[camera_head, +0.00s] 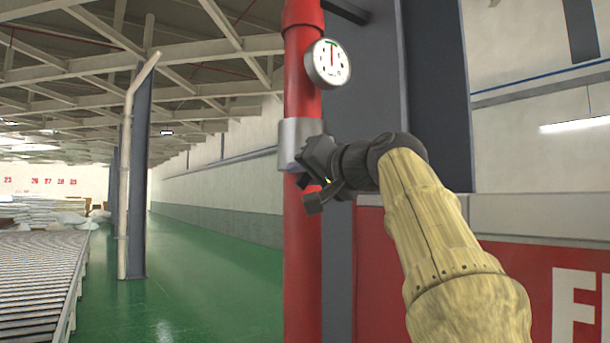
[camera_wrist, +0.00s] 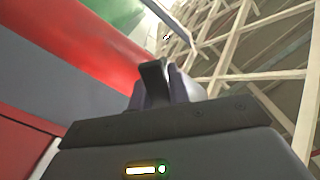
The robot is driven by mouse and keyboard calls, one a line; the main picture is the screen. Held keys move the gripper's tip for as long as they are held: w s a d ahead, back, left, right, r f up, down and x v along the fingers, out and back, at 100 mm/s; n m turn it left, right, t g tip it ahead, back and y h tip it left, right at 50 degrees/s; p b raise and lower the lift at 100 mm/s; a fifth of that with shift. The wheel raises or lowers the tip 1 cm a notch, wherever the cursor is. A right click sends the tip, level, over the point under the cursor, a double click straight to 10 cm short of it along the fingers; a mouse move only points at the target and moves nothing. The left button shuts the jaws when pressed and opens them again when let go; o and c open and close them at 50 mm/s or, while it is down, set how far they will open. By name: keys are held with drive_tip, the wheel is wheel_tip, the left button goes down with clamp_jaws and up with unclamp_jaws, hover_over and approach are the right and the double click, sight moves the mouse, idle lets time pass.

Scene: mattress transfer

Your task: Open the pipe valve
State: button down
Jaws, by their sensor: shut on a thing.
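A red vertical pipe (camera_head: 302,250) carries a silver valve body (camera_head: 292,143), with a round white gauge (camera_head: 328,63) above it. My gripper (camera_head: 316,176) is at the front of the valve body and is shut on the valve handle. The handle itself is mostly hidden behind the dark fingers, so its angle cannot be told. In the wrist view my gripper (camera_wrist: 166,84) shows its dark fingers close together, with the red pipe (camera_wrist: 85,45) slanting past on the left.
A red cabinet (camera_head: 460,275) and a dark grey column (camera_head: 437,90) stand right behind the pipe. A roller conveyor (camera_head: 40,285) runs along the left, with a pale pipe and dark post (camera_head: 132,190) beside it. The green floor (camera_head: 215,265) between is clear.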

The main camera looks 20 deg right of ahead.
drive_tip(key=shift+f, duration=0.2)
drive_tip(key=c, duration=1.3)
unclamp_jaws()
drive_tip(key=shift+r, duration=0.1)
drive_tip(key=shift+s+r, duration=0.1)
